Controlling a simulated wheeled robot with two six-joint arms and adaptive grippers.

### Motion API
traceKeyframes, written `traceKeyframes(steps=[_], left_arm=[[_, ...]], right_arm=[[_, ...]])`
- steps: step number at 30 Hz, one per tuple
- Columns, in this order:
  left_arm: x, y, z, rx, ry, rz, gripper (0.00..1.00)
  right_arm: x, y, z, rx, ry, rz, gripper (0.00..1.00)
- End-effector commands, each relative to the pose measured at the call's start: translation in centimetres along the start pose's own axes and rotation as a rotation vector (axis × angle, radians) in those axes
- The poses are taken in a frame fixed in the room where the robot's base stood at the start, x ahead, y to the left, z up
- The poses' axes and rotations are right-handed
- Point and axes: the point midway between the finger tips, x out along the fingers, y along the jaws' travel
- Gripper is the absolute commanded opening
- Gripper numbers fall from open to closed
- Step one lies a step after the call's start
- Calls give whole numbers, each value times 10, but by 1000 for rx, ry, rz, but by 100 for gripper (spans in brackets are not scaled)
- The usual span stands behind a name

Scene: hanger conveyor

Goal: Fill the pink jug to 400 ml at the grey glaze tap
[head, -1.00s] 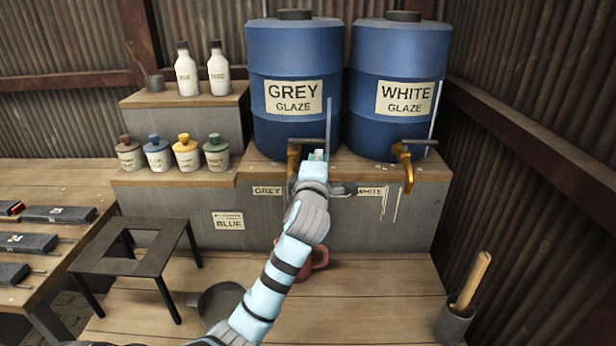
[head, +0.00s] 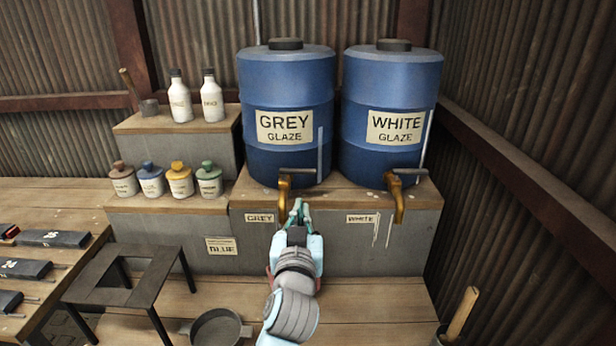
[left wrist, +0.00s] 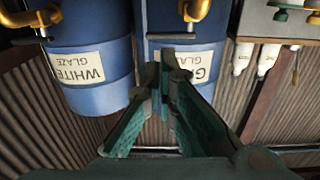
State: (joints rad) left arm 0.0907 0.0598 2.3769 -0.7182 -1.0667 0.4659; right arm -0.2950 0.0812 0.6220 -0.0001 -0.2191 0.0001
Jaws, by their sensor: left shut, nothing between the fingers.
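The grey glaze tap (head: 285,190) is a brass spout with a dark lever (head: 300,170) pointing right, below the blue barrel marked GREY GLAZE (head: 286,125). No stream shows under its spout. My left gripper (head: 299,208) is shut and empty, just right of the spout and below the lever, apart from the lever in the head view. The wrist view looks upside down past its teal fingers (left wrist: 163,75) to the grey tap (left wrist: 195,10). The pink jug (head: 318,284) is almost wholly hidden behind my left forearm; only slivers show, so its level cannot be seen. My right gripper is out of view.
The white glaze tap (head: 397,198) is close on the right. A black stool (head: 120,275) and a dark pan (head: 215,328) stand to the left. A pot with a wooden handle (head: 462,312) is at the lower right. The boards between are clear.

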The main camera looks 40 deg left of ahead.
Motion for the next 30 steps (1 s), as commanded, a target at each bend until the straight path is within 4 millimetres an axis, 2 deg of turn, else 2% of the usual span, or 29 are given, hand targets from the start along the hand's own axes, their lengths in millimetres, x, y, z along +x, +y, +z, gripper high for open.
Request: traceKeyframes(steps=[7,15,18,24,30], left_arm=[[45,0,-1,0,2,0,0],[102,0,-1,-3,0,-2,0],[118,0,-1,-4,0,-1,0],[132,1,0,-6,-1,1,0],[133,1,0,-6,-1,2,0]], right_arm=[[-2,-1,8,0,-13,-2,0],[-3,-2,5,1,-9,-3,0],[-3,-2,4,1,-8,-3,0],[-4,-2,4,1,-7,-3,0],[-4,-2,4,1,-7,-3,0]])
